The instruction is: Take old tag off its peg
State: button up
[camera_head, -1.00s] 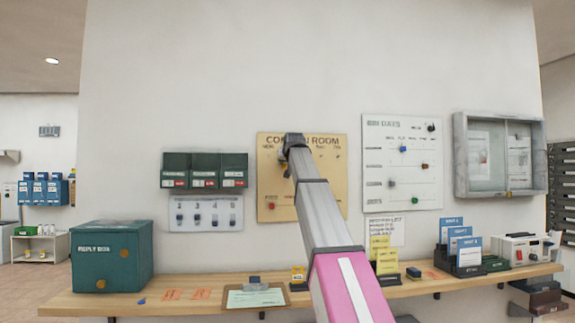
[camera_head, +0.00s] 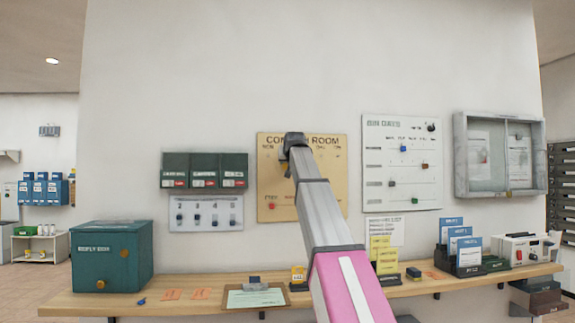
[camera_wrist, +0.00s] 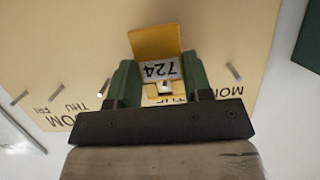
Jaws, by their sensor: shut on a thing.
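In the wrist view, a yellow tag (camera_wrist: 152,43) with a white label reading 724 sits between the two green fingers of my gripper (camera_wrist: 157,85). The gripper is shut on the tag, in front of the tan common room board (camera_wrist: 60,45). A peg end shows near the middle of the tag; I cannot tell whether the tag still hangs on it. In the head view, my gripper (camera_head: 290,160) is at the upper left of the tan board (camera_head: 328,190). My arm hides the tag and part of the board there.
Bare pegs (camera_wrist: 103,89) stick out along the board's day row. A white board with coloured tags (camera_head: 402,190) hangs to the right, green boxes (camera_head: 204,170) to the left. Below is a wooden shelf (camera_head: 200,306) with a green reply box (camera_head: 110,257) and a clipboard (camera_head: 255,298).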

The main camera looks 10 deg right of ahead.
jog(key=shift+s, duration=0.9)
jog(key=s, duration=0.6)
jog(key=shift+s, duration=0.4)
